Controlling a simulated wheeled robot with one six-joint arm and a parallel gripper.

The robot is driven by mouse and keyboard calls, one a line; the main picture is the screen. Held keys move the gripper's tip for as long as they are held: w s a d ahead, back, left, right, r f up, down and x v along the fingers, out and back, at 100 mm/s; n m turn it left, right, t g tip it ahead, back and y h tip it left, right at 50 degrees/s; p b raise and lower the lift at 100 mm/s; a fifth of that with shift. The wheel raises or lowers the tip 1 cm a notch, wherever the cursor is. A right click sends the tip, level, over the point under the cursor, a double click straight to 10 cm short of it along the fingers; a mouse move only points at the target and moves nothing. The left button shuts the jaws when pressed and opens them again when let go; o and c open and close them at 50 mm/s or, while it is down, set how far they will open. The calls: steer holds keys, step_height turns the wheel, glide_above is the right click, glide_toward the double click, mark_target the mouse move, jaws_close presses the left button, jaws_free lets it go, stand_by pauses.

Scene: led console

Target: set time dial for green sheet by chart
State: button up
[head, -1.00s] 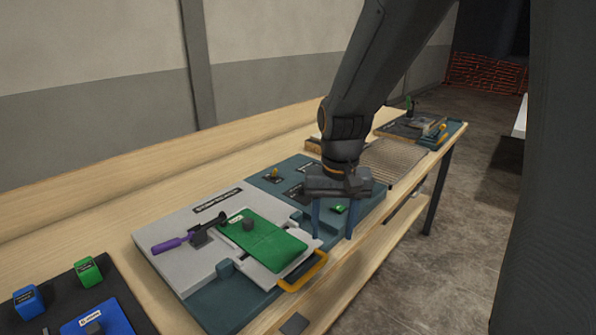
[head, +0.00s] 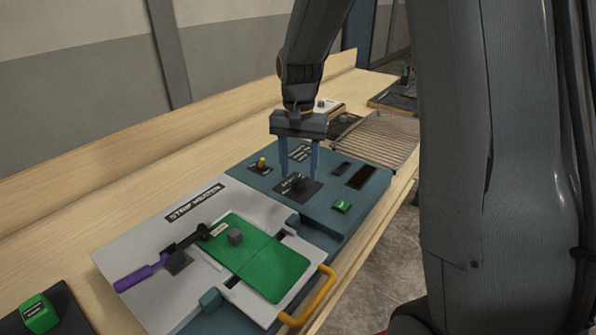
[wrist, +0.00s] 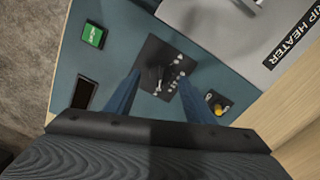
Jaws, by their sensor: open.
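The dial (head: 297,184) is a dark knob on a black square plate with white marks on the teal console panel. In the wrist view the dial (wrist: 157,76) shows a pointer, with white marks along one side; they are too small to read. My gripper (head: 299,174) points down over the dial, open, with one finger on either side of it. In the wrist view the fingers of my gripper (wrist: 160,84) flank the dial plate; contact is not clear. The green sheet (head: 272,268) lies on the heater's pale tray. A small label with white text (head: 300,152), possibly the chart, is partly hidden behind my fingers.
The strip heater (head: 130,235) has a purple-handled lever (head: 137,278) and a yellow tray handle (head: 318,300). Nearby on the panel are a yellow knob (head: 261,163), a green button (head: 341,206) and a dark window (head: 361,176). A wire rack (head: 380,138) stands beyond.

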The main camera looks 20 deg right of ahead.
steer(key=shift+f, duration=1)
steer(key=shift+c, duration=0.3)
steer(key=c, duration=1)
steer(key=shift+n+p, duration=0.3)
steer(key=n+p, duration=0.1)
steer(key=n, duration=0.2)
steer(key=shift+r+n, duration=0.1)
steer(key=shift+n, duration=0.2)
steer(key=shift+n+p, duration=0.75)
steer(key=shift+n, duration=1.55)
